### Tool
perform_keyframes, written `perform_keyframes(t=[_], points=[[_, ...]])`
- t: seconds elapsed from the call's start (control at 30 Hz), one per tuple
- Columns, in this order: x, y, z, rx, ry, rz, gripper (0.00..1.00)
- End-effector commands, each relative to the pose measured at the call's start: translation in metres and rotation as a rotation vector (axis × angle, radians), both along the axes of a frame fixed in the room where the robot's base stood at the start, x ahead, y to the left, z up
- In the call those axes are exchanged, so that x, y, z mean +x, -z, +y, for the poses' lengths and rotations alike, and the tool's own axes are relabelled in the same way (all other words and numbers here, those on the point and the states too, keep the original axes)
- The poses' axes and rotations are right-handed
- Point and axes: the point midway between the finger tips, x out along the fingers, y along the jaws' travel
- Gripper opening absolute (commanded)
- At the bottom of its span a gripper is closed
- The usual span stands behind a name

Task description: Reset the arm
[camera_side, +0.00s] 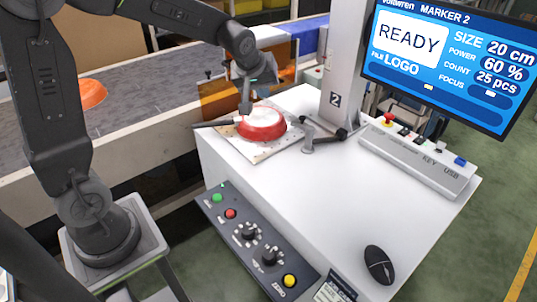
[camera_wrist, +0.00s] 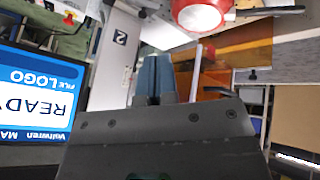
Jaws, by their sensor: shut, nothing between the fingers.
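My gripper (camera_side: 246,106) is shut and empty. In the side view it hangs close above or behind a red pan (camera_side: 262,126), which sits on a light plate (camera_side: 245,148) at the left end of the white marker table. I cannot tell whether the fingers touch the pan. In the wrist view the closed blue-grey fingers (camera_wrist: 156,72) point to the top of the picture, with nothing between them. The red pan (camera_wrist: 200,14) shows at the top edge there, partly cut off, its dark handle (camera_wrist: 270,12) reaching right.
A conveyor (camera_side: 140,100) runs behind, with an orange pan (camera_side: 92,94) on it. The marker column (camera_side: 343,60) and a clamp lever (camera_side: 310,143) stand near the plate. A READY screen (camera_side: 440,60), a button panel (camera_side: 255,245) and a mouse (camera_side: 379,264) are to the front and right.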

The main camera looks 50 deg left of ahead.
Motion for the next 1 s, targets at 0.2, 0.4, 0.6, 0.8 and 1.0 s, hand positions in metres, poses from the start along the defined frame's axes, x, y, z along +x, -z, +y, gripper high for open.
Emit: perform_keyframes(t=[0.2,0.4,0.6,0.8,1.0], points=[[-0.093,-0.044,-0.044,0.102,0.289,0.055,0.0],[-0.175,-0.053,-0.073,0.181,0.561,0.094,0.0],[-0.226,-0.046,-0.089,0.234,0.752,0.112,0.0],[-0.24,-0.042,-0.093,0.249,0.812,0.118,0.0],[-0.239,-0.042,-0.092,0.25,0.811,0.118,0.0]])
